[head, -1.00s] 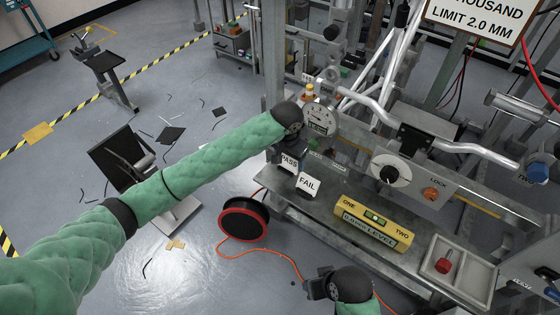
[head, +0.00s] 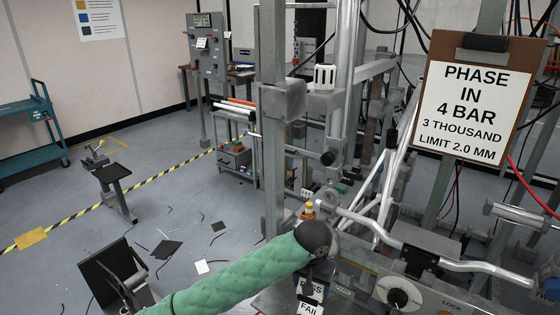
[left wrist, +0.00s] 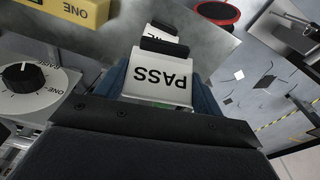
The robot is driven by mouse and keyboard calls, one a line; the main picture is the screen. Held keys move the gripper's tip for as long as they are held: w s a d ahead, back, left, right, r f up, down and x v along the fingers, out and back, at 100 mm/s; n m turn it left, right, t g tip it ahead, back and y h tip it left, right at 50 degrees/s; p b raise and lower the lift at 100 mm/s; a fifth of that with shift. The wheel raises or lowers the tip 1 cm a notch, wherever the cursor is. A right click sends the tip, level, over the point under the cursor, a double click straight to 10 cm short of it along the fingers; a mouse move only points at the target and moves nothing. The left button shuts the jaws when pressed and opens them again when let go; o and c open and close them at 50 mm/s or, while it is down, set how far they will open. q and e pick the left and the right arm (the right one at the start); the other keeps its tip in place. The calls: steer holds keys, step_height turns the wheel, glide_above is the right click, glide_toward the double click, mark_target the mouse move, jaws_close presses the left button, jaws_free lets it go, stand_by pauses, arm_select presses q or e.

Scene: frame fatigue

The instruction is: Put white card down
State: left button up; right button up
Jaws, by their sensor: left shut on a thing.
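A white card lettered PASS (left wrist: 160,78) stands between the blue fingers of my left gripper (left wrist: 161,92) in the left wrist view. The gripper is shut on it. In the head view the PASS card (head: 312,289) shows just below my left wrist, low in the picture, partly hidden. I cannot tell whether the PASS card's foot touches the bench. My right gripper is out of view.
A dial knob (head: 398,298) and a bent metal bar (head: 465,265) lie right of the cards. A yellow level block (left wrist: 70,8) and a red-rimmed reel (left wrist: 216,12) are near the bench. A clipboard sign (head: 463,110) hangs at right. Scraps litter the floor, including a white square (head: 201,267).

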arm_select(q)
steer(key=w+a+r+n+p, duration=0.1)
steer(key=a+r+n, duration=0.1)
steer(key=a, duration=0.5)
steer(key=w+a+r+n, duration=0.1)
steer(key=a+r, duration=0.2)
steer(key=a, duration=0.4)
steer(key=s+a+f+n+p, duration=0.2)
steer(key=s+a, duration=0.1)
steer(key=a, duration=1.2)
steer(key=shift+a+f+y+p, duration=0.15)
steer(key=shift+f+y+p, duration=0.05)
steer(key=shift+y+p, duration=0.15)
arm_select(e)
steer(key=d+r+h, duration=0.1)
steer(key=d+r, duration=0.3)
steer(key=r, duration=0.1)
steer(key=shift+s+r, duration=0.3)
arm_select(q)
steer(key=shift+w+r, duration=0.1)
steer(key=shift+r, duration=0.05)
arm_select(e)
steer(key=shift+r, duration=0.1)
